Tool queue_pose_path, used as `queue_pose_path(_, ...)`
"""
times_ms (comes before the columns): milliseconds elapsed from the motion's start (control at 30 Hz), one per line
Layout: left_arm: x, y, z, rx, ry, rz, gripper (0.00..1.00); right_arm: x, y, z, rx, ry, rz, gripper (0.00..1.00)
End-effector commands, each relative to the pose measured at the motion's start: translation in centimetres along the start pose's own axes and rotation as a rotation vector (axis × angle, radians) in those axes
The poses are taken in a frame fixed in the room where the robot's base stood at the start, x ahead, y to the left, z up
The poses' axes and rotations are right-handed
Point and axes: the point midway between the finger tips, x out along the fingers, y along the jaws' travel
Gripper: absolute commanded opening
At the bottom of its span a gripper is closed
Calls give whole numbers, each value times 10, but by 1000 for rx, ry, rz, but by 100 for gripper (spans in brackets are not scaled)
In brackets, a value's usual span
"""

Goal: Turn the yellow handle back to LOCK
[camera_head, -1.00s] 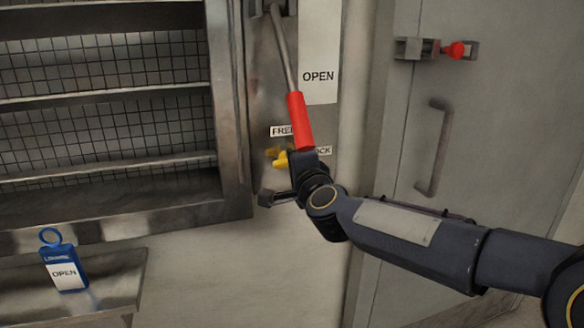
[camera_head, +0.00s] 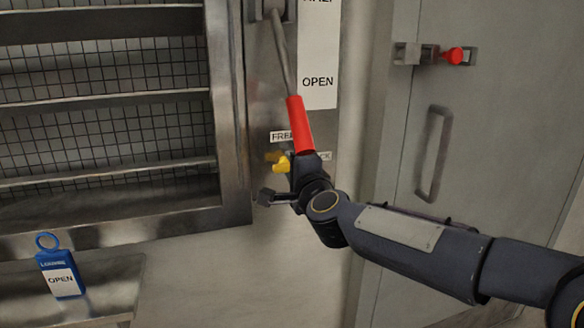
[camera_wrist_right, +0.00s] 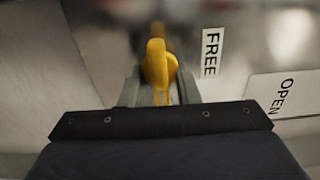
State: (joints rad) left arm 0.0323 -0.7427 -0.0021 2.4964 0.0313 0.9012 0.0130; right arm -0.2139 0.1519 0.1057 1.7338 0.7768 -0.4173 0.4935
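The yellow handle (camera_head: 281,162) is on the metal panel, just below the FREE label (camera_head: 281,136) and left of the LOCK label (camera_head: 322,156), which my right gripper partly covers. My right gripper (camera_head: 292,170) is at the handle, just below the red lever grip. In the right wrist view, the yellow handle (camera_wrist_right: 160,62) sits between the two grey fingers (camera_wrist_right: 160,85), which lie close on both sides, and the gripper looks shut on it. The FREE label (camera_wrist_right: 212,52) is right of the handle there. My left gripper is not in view.
A lever with a red grip (camera_head: 300,124) hangs right above my right gripper, close to it. An OPEN plate (camera_head: 318,82) is beside it. A blue tag (camera_head: 60,273) is at lower left. A door with a grey pull handle (camera_head: 434,152) and red-knobbed latch (camera_head: 454,55) is right.

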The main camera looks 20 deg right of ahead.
Motion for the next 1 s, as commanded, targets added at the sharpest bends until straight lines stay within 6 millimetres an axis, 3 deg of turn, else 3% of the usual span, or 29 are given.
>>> queue_pose_path(367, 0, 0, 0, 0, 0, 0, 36, -4, -1, 0, -2, -1, -1, 35)
queue_pose_path(800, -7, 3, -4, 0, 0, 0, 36, -69, -2, 0, -1, -2, -1, 35)
queue_pose_path(1000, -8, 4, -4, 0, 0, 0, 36, -78, 0, 0, -2, 0, -1, 35)
